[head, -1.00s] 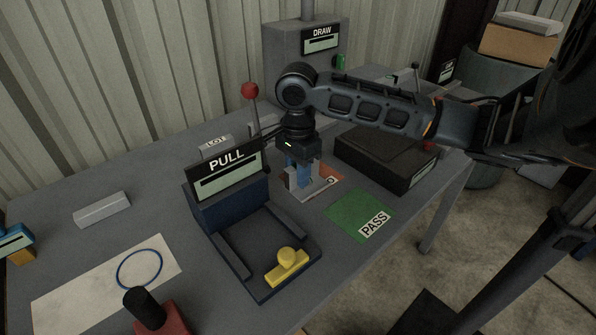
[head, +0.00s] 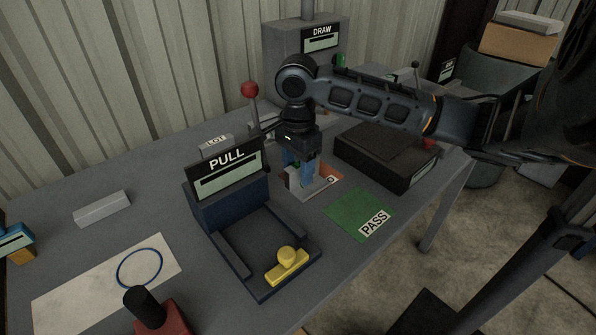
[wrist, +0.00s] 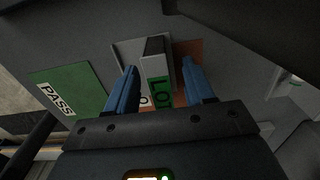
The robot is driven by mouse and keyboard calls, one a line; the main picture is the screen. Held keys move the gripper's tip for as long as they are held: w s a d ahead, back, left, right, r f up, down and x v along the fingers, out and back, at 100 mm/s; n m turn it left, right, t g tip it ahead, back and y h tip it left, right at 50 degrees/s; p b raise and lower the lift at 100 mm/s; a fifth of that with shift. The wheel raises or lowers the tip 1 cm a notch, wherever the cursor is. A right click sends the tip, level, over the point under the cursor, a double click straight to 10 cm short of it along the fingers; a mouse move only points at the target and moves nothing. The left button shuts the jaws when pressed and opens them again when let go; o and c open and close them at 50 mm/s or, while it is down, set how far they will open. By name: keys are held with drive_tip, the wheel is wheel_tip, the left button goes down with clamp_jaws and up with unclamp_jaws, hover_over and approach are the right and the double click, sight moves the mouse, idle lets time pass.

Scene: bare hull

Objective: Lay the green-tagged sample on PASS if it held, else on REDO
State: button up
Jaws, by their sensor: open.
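The green-tagged sample (wrist: 155,64) is a pale grey upright block with a green LOT tag. It also shows in the head view (head: 293,180). At its foot is a light grey plate (wrist: 128,50); I cannot tell whether they are joined. The plate lies partly over the orange REDO mat (wrist: 187,50), whose label is mostly hidden. My gripper (wrist: 158,82) is open, with its blue fingers on either side of the block and a visible gap at each side. The green PASS mat (head: 352,212) is bare, to the right in the head view.
The PULL machine (head: 228,205) has a yellow knobbed piece (head: 287,266) on its bed and a blank-looking display. A red-knobbed lever (head: 250,90) stands behind it. A dark box (head: 385,150) lies behind PASS. The DRAW machine (head: 290,60) stands at the back.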

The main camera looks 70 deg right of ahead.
sight(298, 165)
wheel_tip(298, 165, up, 11)
drive_tip(key=shift+p, duration=0.3)
drive_tip(key=shift+f, duration=0.15)
idle(0.4)
